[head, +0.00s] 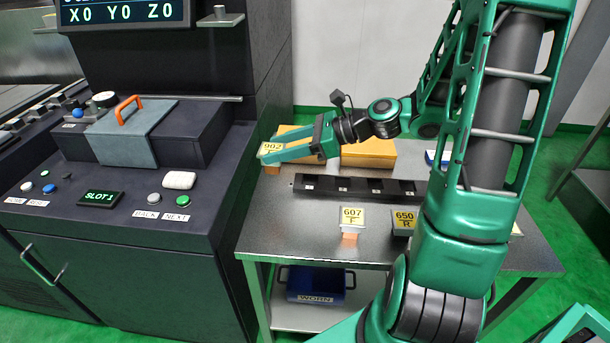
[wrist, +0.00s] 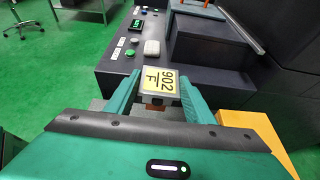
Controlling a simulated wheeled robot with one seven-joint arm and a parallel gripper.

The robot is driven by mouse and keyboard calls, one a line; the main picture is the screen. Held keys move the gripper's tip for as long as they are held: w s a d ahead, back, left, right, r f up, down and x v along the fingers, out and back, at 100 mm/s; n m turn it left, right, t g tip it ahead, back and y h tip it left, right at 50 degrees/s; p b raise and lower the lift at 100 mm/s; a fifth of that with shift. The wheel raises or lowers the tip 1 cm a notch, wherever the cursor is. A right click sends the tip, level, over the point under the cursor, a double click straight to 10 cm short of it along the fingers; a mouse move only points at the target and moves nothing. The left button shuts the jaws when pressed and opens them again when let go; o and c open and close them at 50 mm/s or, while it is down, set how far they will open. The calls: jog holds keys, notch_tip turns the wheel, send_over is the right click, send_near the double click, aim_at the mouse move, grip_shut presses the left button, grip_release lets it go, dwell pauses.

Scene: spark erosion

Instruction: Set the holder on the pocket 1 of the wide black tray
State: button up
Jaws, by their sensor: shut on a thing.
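My gripper (head: 285,150) is shut on a holder (head: 271,149) with a yellow label reading 902 F and a copper-coloured lower part. The holder is upright at the left end of the fingers, over or near the table's far left corner. In the wrist view the holder (wrist: 160,82) sits between the two green fingers (wrist: 160,92). The wide black tray (head: 355,188) lies on the grey table, right of and nearer than the gripper. Its row of pockets has small white labels, too small to read. I cannot tell which one is pocket 1.
Holders 607 F (head: 351,221) and 650 R (head: 404,222) stand on the table (head: 290,235) in front of the tray. An orange-yellow box (head: 370,153) lies behind it. The dark machine console (head: 130,215) borders the table's left side. A blue WORN bin (head: 316,285) is on the lower shelf.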

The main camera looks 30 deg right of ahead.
jog(key=shift+r, duration=0.2)
jog(key=shift+w+d+f, duration=0.35)
jog(key=shift+d+f, duration=1.45)
jog(key=shift+d, duration=0.15)
jog(key=shift+w+d+f, duration=0.3)
jog(key=shift+d+f, duration=1.5)
jog(key=shift+d, duration=0.1)
jog(key=shift+w+d+f, duration=0.35)
jog(key=shift+d+f, duration=1.45)
jog(key=shift+d, duration=0.15)
jog(key=shift+f, duration=0.1)
jog(key=o, duration=1.6)
jog(key=shift+g, duration=0.3)
jog(key=shift+c, duration=0.2)
